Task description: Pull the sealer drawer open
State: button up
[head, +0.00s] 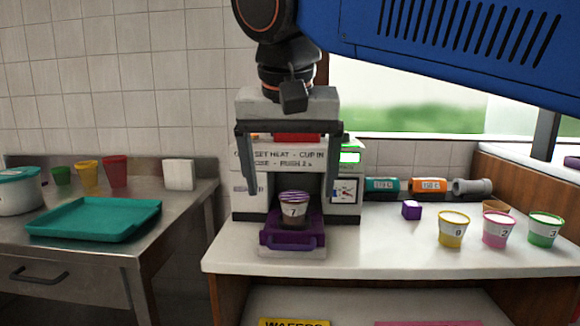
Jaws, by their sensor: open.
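The sealer (347,208) is a white and grey machine on the white counter, with a printed label and a small dial on its front. Its purple drawer (292,229) juts out at the bottom, with a purple handle bar (292,243) at the front. A cup marked 7 (294,210), with dark contents and a purple-striped top, stands upright on the drawer. My gripper (290,192) is open in front of the sealer, its two fingers pointing down on either side of the cup in the picture. The fingers appear above the handle and apart from it. My gripper hides the sealer's upper part.
Yellow, pink and green numbered cups (453,229) stand at right. A purple cube (411,210) and several cylinders (428,186) lie behind them. A steel table at left holds a teal tray (95,220), a pot and coloured cups. The counter before the sealer is clear.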

jog(key=shift+v, duration=1.25)
jog(key=w+d+f, duration=0.2)
jog(key=d+f, duration=0.5)
jog(key=d, duration=0.3)
jog(key=s+d+f, duration=0.4)
jog(key=d+f, duration=0.6)
jog(key=f, duration=0.4)
jog(key=s+d+f, duration=0.5)
jog(key=d+f, duration=0.5)
jog(key=f, duration=0.5)
jog(key=shift+s+d, duration=0.2)
jog(key=shift+s, duration=0.05)
